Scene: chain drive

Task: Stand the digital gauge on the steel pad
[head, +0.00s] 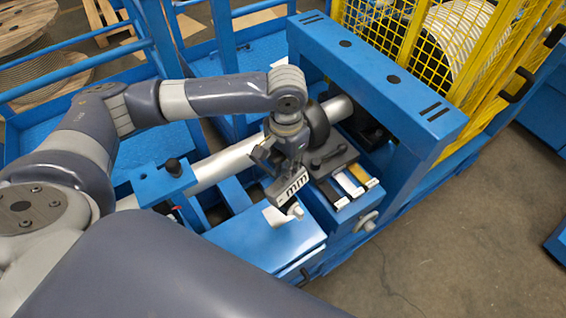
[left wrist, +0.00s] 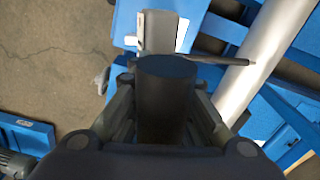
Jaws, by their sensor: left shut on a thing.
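The digital gauge (head: 288,187) has a pale face marked "mm". My left gripper (head: 292,157) is shut on it from above and holds it over the near end of the blue bench. In the left wrist view a dark round body of the gauge (left wrist: 167,95) sits between the fingers, with a thin dark rod (left wrist: 215,60) pointing right. A pale patch (head: 274,217) on the blue cabinet top just below the gauge may be the steel pad; the gauge partly covers it. I cannot tell whether they touch. My right gripper is not in view.
A silver roller (head: 222,166) runs behind the gauge. A blue ledge right of it carries a black handle (head: 332,157) and dark, white and yellow blocks (head: 355,184). A blue gantry beam (head: 375,75) and yellow mesh guard stand behind. The blue cabinet top (head: 262,243) nearer me is clear.

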